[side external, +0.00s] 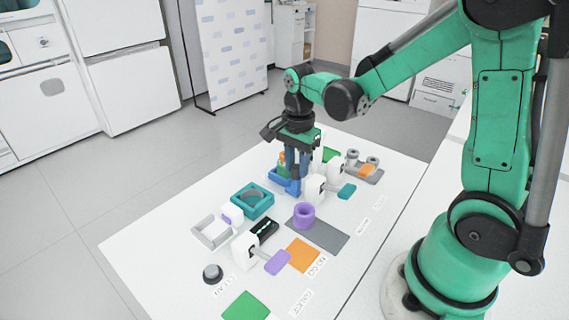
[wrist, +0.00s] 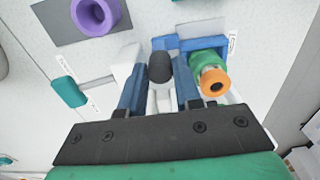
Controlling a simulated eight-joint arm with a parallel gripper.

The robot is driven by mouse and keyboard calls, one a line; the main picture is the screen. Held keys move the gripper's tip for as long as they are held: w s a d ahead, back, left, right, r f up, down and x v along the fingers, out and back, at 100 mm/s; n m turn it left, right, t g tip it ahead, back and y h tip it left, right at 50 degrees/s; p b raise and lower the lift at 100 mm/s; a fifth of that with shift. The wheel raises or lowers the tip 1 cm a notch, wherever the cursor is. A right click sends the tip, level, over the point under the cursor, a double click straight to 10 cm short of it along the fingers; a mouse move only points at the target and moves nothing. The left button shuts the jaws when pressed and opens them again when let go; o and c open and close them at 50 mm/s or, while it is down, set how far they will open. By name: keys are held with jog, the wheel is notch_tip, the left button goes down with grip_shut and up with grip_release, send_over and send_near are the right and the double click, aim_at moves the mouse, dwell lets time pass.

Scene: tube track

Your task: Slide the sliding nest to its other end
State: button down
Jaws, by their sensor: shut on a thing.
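A blue nest (side external: 283,183) stands on the white table below my gripper; it also shows in the wrist view (wrist: 192,43). A green piece with an orange ring-shaped end (wrist: 211,78) sits in the nest, and shows beside my fingers in the side view (side external: 282,160). My gripper (wrist: 160,85) is shut on a black round knob (wrist: 160,68) beside the green piece. The knob seems to belong to the nest, but its join is hidden. In the side view, my fingers (side external: 296,172) hide the knob and part of the nest.
A white block (side external: 315,187) with a teal paddle (side external: 347,191) stands close right of my fingers. A teal square holder (side external: 252,200) is to the left. A purple ring (side external: 304,214) stands on a grey mat (side external: 325,236) nearer the front. Free table lies at the far left.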

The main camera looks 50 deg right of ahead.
jog(key=shift+d, duration=3)
jog(key=c, duration=0.9)
grip_release()
jog(key=shift+o, duration=0.2)
jog(key=shift+r, duration=2.5)
